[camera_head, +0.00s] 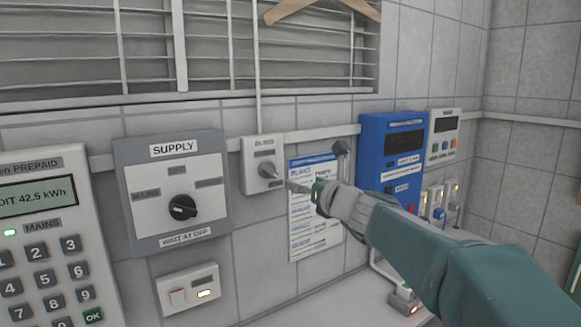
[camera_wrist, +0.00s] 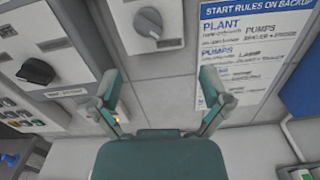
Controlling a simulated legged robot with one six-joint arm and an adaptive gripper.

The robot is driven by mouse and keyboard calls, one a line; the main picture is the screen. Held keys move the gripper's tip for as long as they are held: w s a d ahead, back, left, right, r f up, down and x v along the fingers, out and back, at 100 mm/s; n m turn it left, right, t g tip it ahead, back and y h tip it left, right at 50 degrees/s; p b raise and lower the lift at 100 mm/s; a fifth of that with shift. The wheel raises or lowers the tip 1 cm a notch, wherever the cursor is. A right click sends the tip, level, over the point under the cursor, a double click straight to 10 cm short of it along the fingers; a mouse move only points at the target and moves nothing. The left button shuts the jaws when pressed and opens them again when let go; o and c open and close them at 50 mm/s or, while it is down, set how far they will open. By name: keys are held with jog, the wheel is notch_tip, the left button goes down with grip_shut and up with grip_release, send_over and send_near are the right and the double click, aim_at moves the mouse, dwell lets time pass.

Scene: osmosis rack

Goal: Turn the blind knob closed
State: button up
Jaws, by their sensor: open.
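The blind knob (camera_head: 267,169) is a grey knob on a small pale wall plate labelled for the blinds, under a thin vertical conduit. In the wrist view the blind knob (camera_wrist: 148,22) is near the top edge, beyond my fingertips and slightly left of the middle between them. My gripper (camera_head: 318,168) is to the right of the knob in the head view, in front of the poster. In the wrist view my gripper (camera_wrist: 160,82) is open, its two fingers spread wide with nothing between them. The fingers appear apart from the knob.
The SUPPLY panel (camera_head: 147,205) with a black knob (camera_head: 183,207) is left of the blind plate. A prepaid meter (camera_head: 40,255) is farther left. A poster (camera_head: 310,235) hangs behind my gripper. A blue unit (camera_head: 372,140) is to the right. Slatted blinds (camera_head: 190,45) are above.

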aim_at(273, 172)
jog(key=x, duration=0.6)
jog(key=a+x, duration=0.1)
jog(key=x, duration=0.2)
jog(key=shift+s+a, duration=0.2)
jog(key=shift+w, duration=0.4)
jog(key=shift+w+a, duration=0.15)
jog(key=shift+w, duration=0.1)
jog(key=shift+w+a+f, duration=0.1)
jog(key=shift+w+a, duration=0.05)
jog(key=shift+a, duration=1.05)
jog(key=shift+d, duration=0.6)
jog(key=c, duration=1.2)
